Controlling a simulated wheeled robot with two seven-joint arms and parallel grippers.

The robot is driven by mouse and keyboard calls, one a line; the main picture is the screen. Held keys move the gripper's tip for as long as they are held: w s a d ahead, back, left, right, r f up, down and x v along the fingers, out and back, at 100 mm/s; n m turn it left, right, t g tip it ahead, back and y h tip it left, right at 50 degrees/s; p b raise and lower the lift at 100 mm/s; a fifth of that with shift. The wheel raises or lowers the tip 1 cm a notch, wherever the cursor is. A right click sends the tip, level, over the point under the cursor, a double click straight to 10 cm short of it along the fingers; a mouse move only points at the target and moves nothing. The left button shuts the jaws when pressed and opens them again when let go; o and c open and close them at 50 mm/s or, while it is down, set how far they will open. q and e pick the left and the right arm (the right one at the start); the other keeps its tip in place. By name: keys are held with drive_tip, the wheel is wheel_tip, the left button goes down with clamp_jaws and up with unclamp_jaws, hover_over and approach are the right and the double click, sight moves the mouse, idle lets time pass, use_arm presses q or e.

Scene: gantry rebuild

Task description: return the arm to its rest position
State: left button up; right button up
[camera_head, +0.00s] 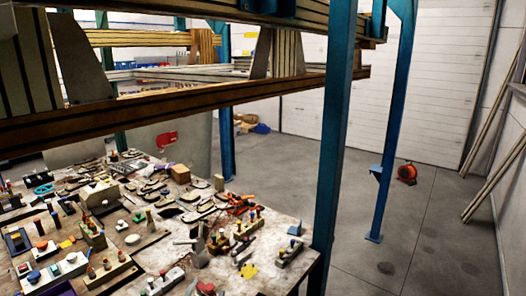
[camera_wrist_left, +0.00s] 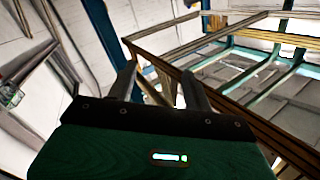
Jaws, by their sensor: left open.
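My left gripper (camera_wrist_left: 158,75) shows in the left wrist view, with its green body at the bottom and two grey fingers apart. Nothing is seen between the fingers. They point up in the picture toward a wooden beam frame (camera_wrist_left: 228,38) and a pale wall. I cannot make out either gripper clearly in the head view. My right gripper is not seen in either view.
A workbench (camera_head: 285,222) crowded with tools and switches fills the lower left of the head view. Wooden gantry beams (camera_head: 190,103) cross above it, with a blue post (camera_head: 338,150) at its right corner. A red reel (camera_head: 406,174) stands on open concrete floor (camera_head: 440,230).

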use_arm(q)
drive_tip(key=s+a+f+n+g+y, duration=0.35)
drive_tip(key=s+a+f+g, duration=0.35)
drive_tip(key=s+f, duration=0.4)
drive_tip(key=s+a+f+n+g, duration=0.1)
drive_tip(key=s+f+g, duration=0.3)
drive_tip(key=s, duration=0.4)
drive_tip(key=s+a+f+g, duration=0.2)
drive_tip(key=s+f+g, duration=0.15)
drive_tip(key=s, duration=0.55)
wheel_tip(320, 180, down, 42)
drive_tip(key=g+b, duration=0.1)
drive_tip(key=b, duration=1)
drive_tip(key=s+a+f+b, duration=0.1)
drive_tip(key=s+f+b, duration=0.3)
drive_tip(key=s+f, duration=0.5)
drive_tip(key=s+a+f+g+b, duration=0.1)
drive_tip(key=s+f+b, duration=0.4)
drive_tip(key=f, duration=1.6)
drive_tip(key=s+a, duration=0.1)
drive_tip(key=s, duration=0.4)
drive_tip(key=shift+s, duration=0.25)
drive_tip(key=shift+a, duration=0.1)
